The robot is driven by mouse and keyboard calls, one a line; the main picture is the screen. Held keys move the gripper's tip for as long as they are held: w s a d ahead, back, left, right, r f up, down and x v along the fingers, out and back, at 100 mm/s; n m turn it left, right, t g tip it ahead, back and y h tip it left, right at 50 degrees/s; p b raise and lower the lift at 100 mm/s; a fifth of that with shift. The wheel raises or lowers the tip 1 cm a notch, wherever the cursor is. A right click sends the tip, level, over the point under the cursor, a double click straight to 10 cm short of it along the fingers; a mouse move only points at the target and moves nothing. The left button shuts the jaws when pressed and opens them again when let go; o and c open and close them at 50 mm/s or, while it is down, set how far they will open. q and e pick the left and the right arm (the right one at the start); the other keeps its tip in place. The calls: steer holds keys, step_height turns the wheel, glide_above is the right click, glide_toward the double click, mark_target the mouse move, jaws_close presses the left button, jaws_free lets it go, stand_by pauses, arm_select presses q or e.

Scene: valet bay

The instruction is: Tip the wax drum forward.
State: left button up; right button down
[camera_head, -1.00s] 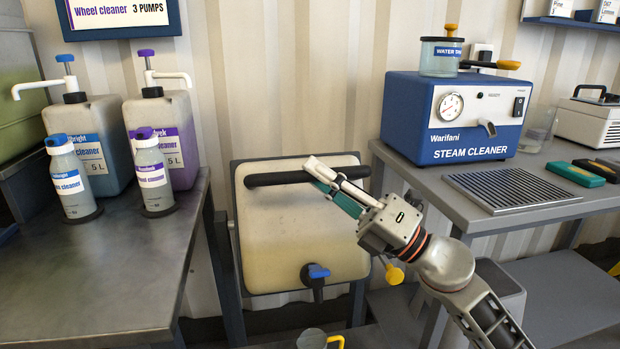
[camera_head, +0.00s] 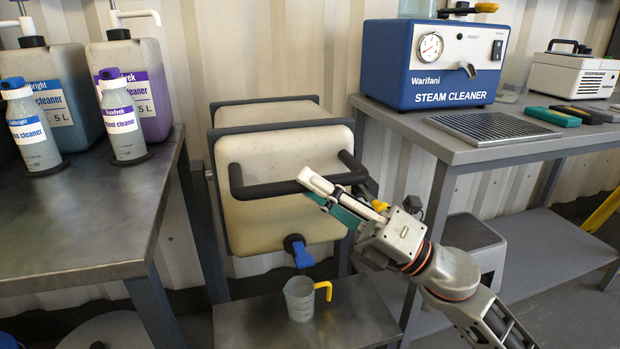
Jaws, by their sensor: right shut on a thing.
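The wax drum (camera_head: 268,159) is a cream tank in a dark cradle between the two benches. It is tilted forward, with its top surface showing. A black bar handle (camera_head: 268,188) runs across its front. My right gripper (camera_head: 318,190) is shut on the right part of this bar. A blue-levered tap (camera_head: 299,251) hangs at the drum's lower front. A clear measuring jug (camera_head: 299,298) with a yellow handle stands upright below the tap. I see no stream from the tap. My left gripper is not in view.
The left bench (camera_head: 90,225) holds pump canisters and two spray bottles (camera_head: 121,118). The right bench (camera_head: 440,148) carries a blue steam cleaner (camera_head: 434,62) and a grille (camera_head: 496,127). The jug stands on a low metal stand (camera_head: 350,310). A grey step stool (camera_head: 474,240) is behind my right arm.

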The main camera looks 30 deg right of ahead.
steer(key=shift+w+f, duration=0.1)
steer(key=shift+f, duration=0.25)
steer(key=c, duration=2)
jaws_free()
steer(key=shift+w, duration=0.1)
steer(key=shift+o, duration=0.2)
steer(key=shift+d, duration=0.1)
steer(key=v, duration=1.2)
steer(key=shift+r, duration=0.1)
